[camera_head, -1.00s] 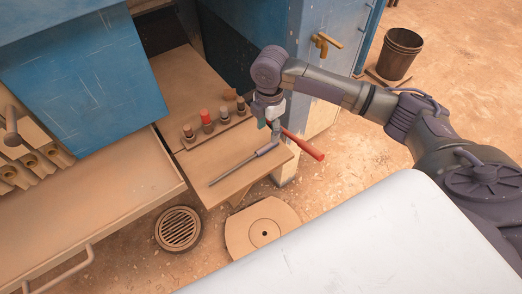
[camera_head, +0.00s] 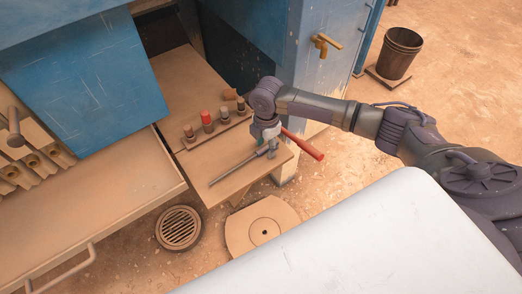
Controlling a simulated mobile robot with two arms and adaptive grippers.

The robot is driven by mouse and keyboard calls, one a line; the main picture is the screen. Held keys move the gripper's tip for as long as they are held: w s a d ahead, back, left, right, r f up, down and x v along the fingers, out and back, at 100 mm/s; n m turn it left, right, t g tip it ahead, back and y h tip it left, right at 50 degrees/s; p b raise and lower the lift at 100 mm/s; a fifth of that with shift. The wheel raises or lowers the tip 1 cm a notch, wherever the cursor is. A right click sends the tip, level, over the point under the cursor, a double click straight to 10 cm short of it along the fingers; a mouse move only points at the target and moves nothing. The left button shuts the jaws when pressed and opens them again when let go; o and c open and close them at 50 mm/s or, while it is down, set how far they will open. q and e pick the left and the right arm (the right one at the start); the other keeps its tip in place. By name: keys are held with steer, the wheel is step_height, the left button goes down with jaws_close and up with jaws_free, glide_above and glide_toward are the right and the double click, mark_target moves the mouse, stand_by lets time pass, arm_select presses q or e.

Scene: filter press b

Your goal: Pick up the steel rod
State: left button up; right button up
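The steel rod (camera_head: 232,169) is a thin grey bar with a thicker bluish-grey handle end. It lies slantwise on the small tan shelf (camera_head: 222,191), with its thin end toward the lower left. My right gripper (camera_head: 271,149) points down at the rod's handle end and covers part of it. The fingers are small and overlap the handle, so I cannot tell whether they are closed on it. My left gripper is not in view.
A red-handled tool (camera_head: 304,145) sticks out past the shelf's right edge, close beside my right gripper. Several small bottles, one a red-capped bottle (camera_head: 207,122), stand in a rack behind the rod. A blue cabinet (camera_head: 340,45) rises behind my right arm.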

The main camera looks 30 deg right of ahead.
jaws_close()
steer(key=shift+r, duration=0.15)
steer(key=shift+r, duration=0.25)
step_height(320, 180, up, 4)
steer(key=shift+f, duration=0.15)
steer(key=s+d+r, duration=0.4)
steer(key=s+r, duration=0.2)
steer(key=s, duration=0.4)
steer(key=shift+s+d+r+b, duration=0.25)
steer(key=shift+s+r+b, duration=0.05)
steer(key=shift+s+b, duration=0.15)
